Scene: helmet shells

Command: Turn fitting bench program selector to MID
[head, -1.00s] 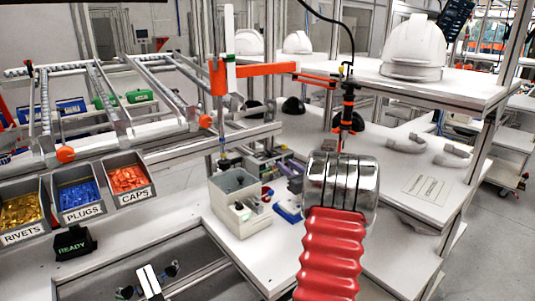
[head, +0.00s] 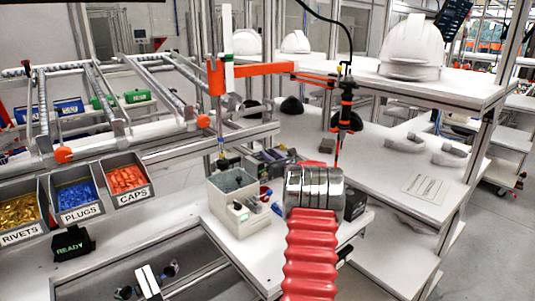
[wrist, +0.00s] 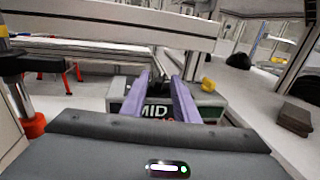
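In the wrist view, the two purple fingers of my gripper (wrist: 163,82) stand apart, pointing away from the camera. A grey program selector box (wrist: 207,98) is just beyond and around them. Its front has a green and white label reading MID (wrist: 154,111); some red lettering beside it is partly covered by the right finger. A dark part shows between the fingers, but I cannot tell whether they touch it. A yellow piece (wrist: 207,84) sits at the box's right end. In the head view, my own wrist hides the fingertips.
A READY display (head: 73,244) and bins of rivets, plugs and caps (head: 126,180) are at left. An orange arm on a post (head: 245,72) reaches over the bench. A brown block (wrist: 295,115) lies at right.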

